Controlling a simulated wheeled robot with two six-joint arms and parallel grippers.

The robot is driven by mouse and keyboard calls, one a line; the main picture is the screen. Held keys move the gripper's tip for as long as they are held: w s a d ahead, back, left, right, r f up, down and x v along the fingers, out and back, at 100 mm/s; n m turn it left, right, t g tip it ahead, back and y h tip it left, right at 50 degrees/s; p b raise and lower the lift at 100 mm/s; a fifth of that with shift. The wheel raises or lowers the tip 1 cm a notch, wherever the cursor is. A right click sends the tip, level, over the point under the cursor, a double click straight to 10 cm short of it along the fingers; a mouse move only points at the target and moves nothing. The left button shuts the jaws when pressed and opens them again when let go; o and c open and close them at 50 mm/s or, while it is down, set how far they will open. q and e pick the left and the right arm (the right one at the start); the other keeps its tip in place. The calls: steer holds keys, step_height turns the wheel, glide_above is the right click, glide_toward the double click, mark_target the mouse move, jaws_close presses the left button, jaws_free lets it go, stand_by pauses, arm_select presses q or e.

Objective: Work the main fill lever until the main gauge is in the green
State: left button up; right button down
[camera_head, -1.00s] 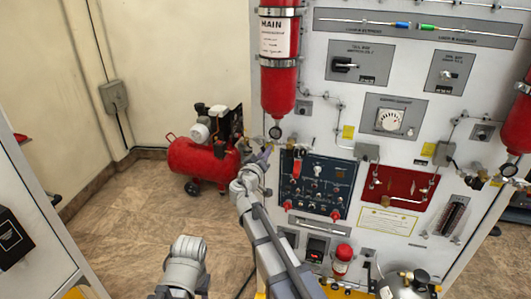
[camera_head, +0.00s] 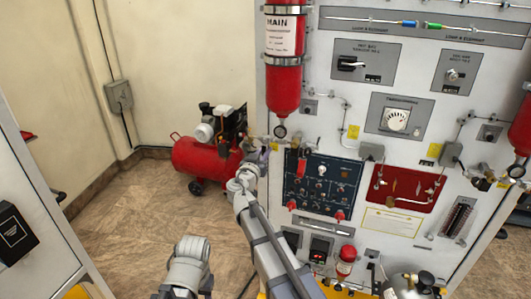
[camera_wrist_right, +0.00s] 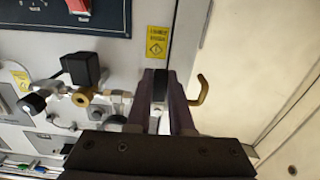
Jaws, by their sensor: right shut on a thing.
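The red MAIN cylinder (camera_head: 283,80) is mounted upright at the panel's left edge. A small round gauge (camera_head: 280,131), with a face too small to read, is at its lower end. My right gripper (camera_head: 264,154) is beside the panel's left edge, just below and left of that gauge. In the right wrist view my right gripper (camera_wrist_right: 161,82) is shut on the dark lever handle (camera_wrist_right: 160,88), mostly hidden between its fingers. A brass valve fitting (camera_wrist_right: 80,98) and a black-rimmed gauge (camera_wrist_right: 32,104) are left of the fingers there.
A red compressor (camera_head: 200,158) stands on the floor left of the panel. A dark blue switch panel (camera_head: 322,185) and a red panel (camera_head: 405,188) are right of my right gripper. A brass hook (camera_wrist_right: 202,89) is close beside its fingers. The floor at left is clear.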

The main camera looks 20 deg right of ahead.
steer(key=shift+a, duration=0.1)
stand_by(0.3)
steer(key=c, duration=0.8)
jaws_free()
steer(key=v, duration=0.7)
steer(key=shift+s+a, duration=0.25)
steer(key=shift+s, duration=0.1)
